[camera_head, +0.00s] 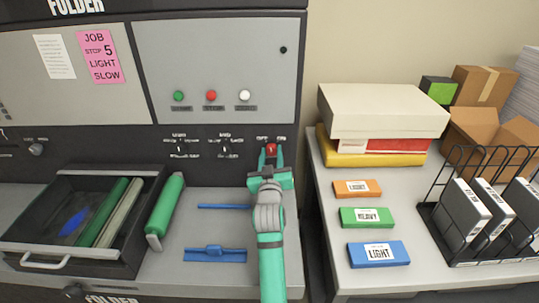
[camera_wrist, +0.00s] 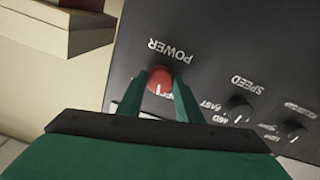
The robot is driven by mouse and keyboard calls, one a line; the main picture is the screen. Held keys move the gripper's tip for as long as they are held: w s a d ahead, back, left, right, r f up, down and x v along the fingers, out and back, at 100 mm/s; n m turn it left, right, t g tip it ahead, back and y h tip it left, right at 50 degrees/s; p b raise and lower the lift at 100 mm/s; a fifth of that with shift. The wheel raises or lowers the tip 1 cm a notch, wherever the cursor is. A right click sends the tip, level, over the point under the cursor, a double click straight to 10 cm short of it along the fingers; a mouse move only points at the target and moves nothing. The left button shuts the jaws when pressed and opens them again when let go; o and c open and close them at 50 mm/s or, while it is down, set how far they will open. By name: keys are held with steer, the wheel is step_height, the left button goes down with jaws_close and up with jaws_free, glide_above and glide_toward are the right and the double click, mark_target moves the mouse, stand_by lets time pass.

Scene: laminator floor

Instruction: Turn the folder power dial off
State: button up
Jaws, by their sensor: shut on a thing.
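The folder power dial (camera_wrist: 159,80) is a red knob on the black panel, with the word POWER beside it in the wrist view. In the head view the red dial (camera_head: 271,149) shows at the right end of the folder's control strip, under small labels. My gripper (camera_head: 271,158) reaches up to it from below. In the wrist view the two green fingers of my gripper (camera_wrist: 158,88) stand on either side of the dial and are shut on it. A white mark shows on the dial's lower part there; which setting it points to is hard to read.
Black speed knob (camera_wrist: 239,106) and another black knob (camera_wrist: 290,130) sit beside the dial. An open drawer (camera_head: 40,225) with rollers, a green roller (camera_head: 165,205) and blue parts (camera_head: 215,254) lie left of my arm. A side table (camera_head: 330,215) with boxes stands right.

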steer(key=n, duration=0.6)
steer(key=shift+d+r+y, duration=0.1)
steer(key=shift+r+y, duration=0.2)
steer(key=shift+r, duration=0.05)
steer(key=shift+n, duration=0.5)
steer(key=o, duration=1)
steer(key=shift+f, duration=0.1)
steer(key=shift+o, duration=0.2)
steer(key=shift+f, duration=0.15)
steer(key=s, duration=1.1)
steer(key=shift+f, duration=0.3)
steer(key=shift+w, duration=0.15)
